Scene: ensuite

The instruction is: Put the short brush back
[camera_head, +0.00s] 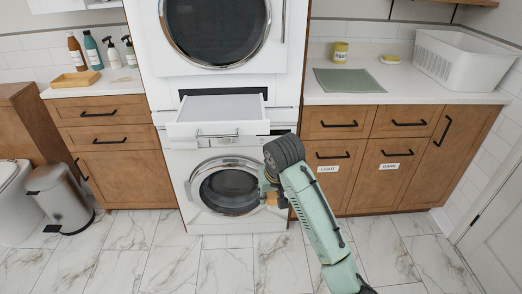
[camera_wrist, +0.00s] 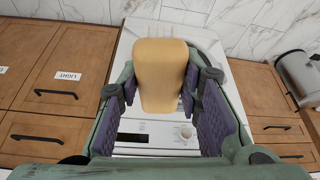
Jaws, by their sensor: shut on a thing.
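My gripper (camera_wrist: 160,100) is shut on a tan wooden block-like thing, which seems to be the short brush (camera_wrist: 160,65). It sits between the purple finger pads in the wrist view. Pale bristle-like lines show faintly at its far end. In the head view my gripper (camera_head: 268,188) is in front of the lower washer, at its right side, and a small tan part of the brush (camera_head: 271,199) shows. The arm hides some of the gripper there.
A white drawer (camera_head: 217,110) is pulled out above the washer door (camera_head: 228,190). The left counter holds several bottles and a wooden tray (camera_head: 76,80). The right counter holds a green mat (camera_head: 348,80), a yellow can (camera_head: 340,52) and a white basket (camera_head: 458,60). A bin (camera_head: 60,195) stands left.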

